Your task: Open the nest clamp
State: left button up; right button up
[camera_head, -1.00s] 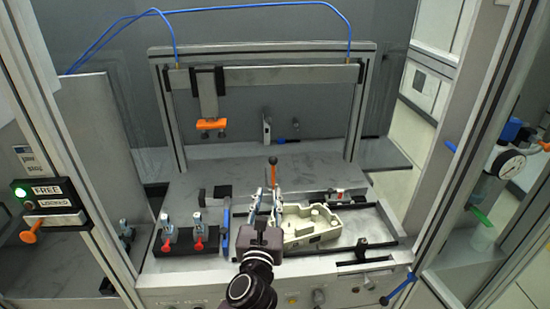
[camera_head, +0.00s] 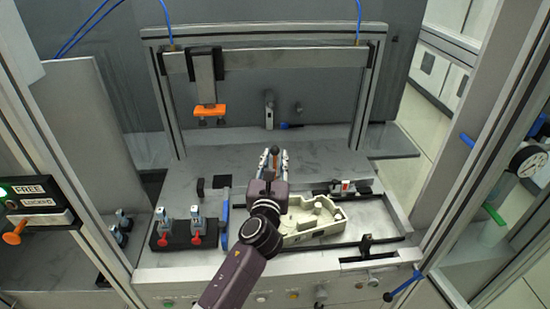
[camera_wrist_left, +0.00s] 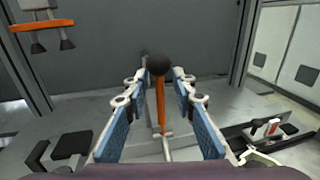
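The nest clamp's orange lever with a black ball knob (camera_wrist_left: 159,64) stands upright in the middle of the left wrist view. In the head view the knob (camera_head: 274,150) shows between the fingertips, and the rest of the lever is mostly hidden. My left gripper (camera_head: 272,159) is open, with its blue-padded fingers (camera_wrist_left: 160,90) on either side of the lever and visible gaps to both. A cream housing (camera_head: 305,222) lies in the nest, just right of my left wrist. My right gripper is not in view.
A black block with two red-handled small clamps (camera_head: 184,232) stands to the left, beside a blue-handled bar (camera_head: 225,215). An orange-tipped arm (camera_head: 210,110) hangs from the rear frame. A small red-topped device (camera_head: 345,187) sits right of the lever.

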pick_arm(q)
jog(key=shift+w+r, duration=0.1)
grip_shut()
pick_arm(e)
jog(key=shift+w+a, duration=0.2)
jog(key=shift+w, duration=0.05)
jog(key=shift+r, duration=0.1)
